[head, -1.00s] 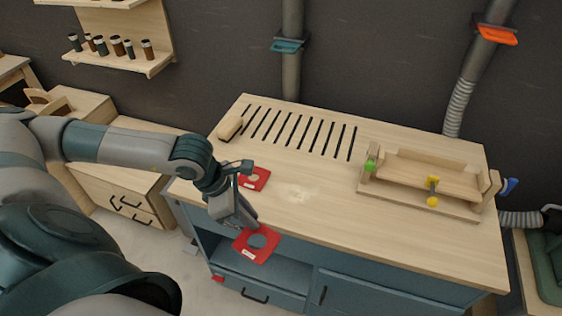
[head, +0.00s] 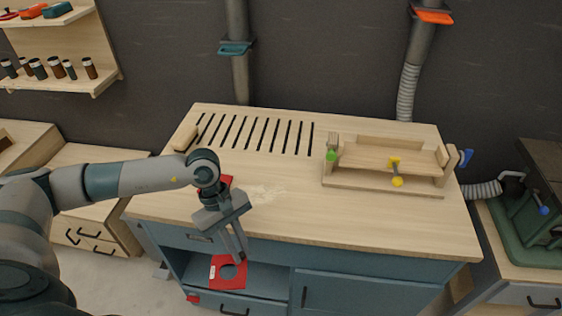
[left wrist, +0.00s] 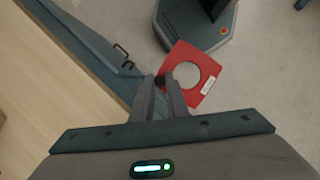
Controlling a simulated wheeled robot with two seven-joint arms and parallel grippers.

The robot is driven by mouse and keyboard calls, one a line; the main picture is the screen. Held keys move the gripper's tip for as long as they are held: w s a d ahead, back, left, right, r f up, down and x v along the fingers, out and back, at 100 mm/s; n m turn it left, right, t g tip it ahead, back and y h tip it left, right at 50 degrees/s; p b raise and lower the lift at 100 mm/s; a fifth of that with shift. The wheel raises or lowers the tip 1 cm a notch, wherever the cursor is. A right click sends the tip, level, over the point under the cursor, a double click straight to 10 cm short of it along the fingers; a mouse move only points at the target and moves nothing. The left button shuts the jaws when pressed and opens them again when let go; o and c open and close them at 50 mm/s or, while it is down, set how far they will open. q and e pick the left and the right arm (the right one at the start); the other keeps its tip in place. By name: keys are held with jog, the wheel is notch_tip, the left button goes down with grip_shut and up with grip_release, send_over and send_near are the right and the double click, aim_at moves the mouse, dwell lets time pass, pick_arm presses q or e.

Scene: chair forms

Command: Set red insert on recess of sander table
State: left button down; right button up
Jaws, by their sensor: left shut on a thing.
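The red insert (head: 217,270), a flat square plate with a round hole and a white label, is held in front of the bench's front edge. My left gripper (head: 241,260) is shut on one edge of it. In the left wrist view the insert (left wrist: 208,68) extends past the fingertips (left wrist: 166,82), with floor showing through its hole. I cannot make out a recess for certain. My right gripper is out of view.
A wooden jig (head: 385,185) with green and yellow knobs stands at the bench's right. Dark slots (head: 260,133) and a small wooden block (head: 184,137) are at the back left. A green machine (head: 520,230) stands far right. The bench's front middle is clear.

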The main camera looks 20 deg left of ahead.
pick_arm(q)
jog(key=d+f+m+g+y+b, duration=0.2)
jog(key=d+m+y+b, duration=0.1)
jog(key=m, duration=0.9)
jog(key=d+y, duration=0.1)
jog(key=d, duration=0.1)
jog(key=shift+w+d+f+m+g, duration=0.3)
jog(key=shift+d+f+m, duration=0.05)
jog(key=shift+d+m, duration=0.05)
jog(key=shift+d, duration=0.15)
